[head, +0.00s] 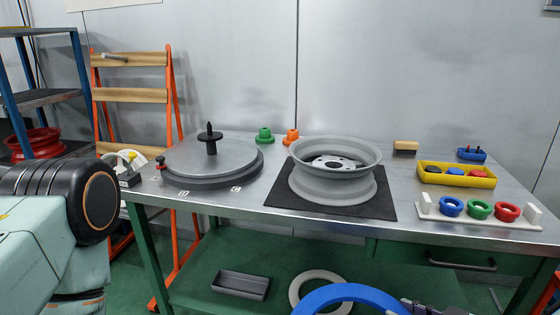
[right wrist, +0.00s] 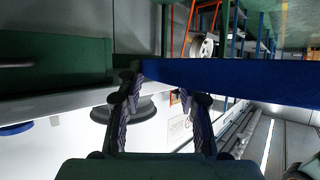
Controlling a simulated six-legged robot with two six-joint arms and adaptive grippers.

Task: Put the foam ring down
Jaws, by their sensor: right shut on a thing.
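The foam ring (head: 350,294) is blue and shows as an arc at the bottom edge of the head view, its lower part cut off. My right gripper (head: 418,307) is at the ring's right end, partly out of frame. In the right wrist view the fingers (right wrist: 158,88) reach up to the blue ring (right wrist: 235,80), which spans the upper right as a broad band, and they are shut on it. The ring is held in front of the workbench. My left arm comes in at the left of the head view, but its gripper is out of frame.
The metal workbench (head: 240,205) carries a turntable with a black spindle (head: 210,140), a grey wheel rim (head: 335,170) on a black mat, a yellow tray (head: 455,182) and small coloured rings. Its green lower shelf (head: 190,285) holds a grey tray (head: 240,286) and a pale ring (head: 298,290).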

